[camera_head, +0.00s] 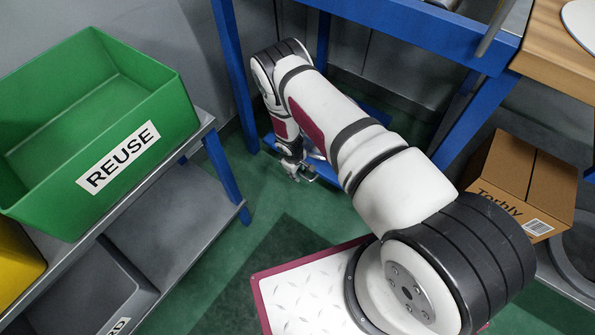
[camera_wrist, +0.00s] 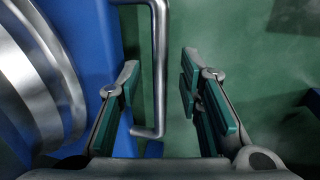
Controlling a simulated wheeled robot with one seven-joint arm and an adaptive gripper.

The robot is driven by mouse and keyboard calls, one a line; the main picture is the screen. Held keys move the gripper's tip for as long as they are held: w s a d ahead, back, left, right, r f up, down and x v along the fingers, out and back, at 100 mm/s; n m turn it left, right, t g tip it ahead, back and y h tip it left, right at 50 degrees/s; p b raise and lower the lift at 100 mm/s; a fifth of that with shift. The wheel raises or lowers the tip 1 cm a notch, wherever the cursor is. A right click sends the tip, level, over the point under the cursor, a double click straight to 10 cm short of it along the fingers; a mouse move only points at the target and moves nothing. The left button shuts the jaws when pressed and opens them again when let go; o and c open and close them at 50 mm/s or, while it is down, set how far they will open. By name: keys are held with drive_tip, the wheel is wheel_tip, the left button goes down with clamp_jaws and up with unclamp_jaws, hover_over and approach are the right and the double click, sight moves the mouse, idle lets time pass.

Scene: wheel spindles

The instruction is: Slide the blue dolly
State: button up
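The blue dolly (camera_head: 324,172) is on the floor under the blue workbench in the head view, mostly hidden behind my arm. In the wrist view, the blue dolly (camera_wrist: 122,140) fills part of the left side, and its bent steel handle (camera_wrist: 160,70) sticks out to the right. My gripper (camera_wrist: 160,75) is open, with one finger on each side of the handle bar. Gaps show between the bar and both fingers. In the head view, my gripper (camera_head: 299,172) is low, at the dolly's near edge.
Round silver metal parts (camera_wrist: 40,75) are beside the blue surface in the wrist view. A shelf holding a green REUSE bin (camera_head: 100,130) stands left. The blue workbench (camera_head: 420,30) overhangs my arm. A cardboard box (camera_head: 520,185) is at right. The green floor (camera_head: 235,265) in front is clear.

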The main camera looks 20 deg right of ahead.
drive_tip(key=shift+c, duration=0.3)
clamp_jaws()
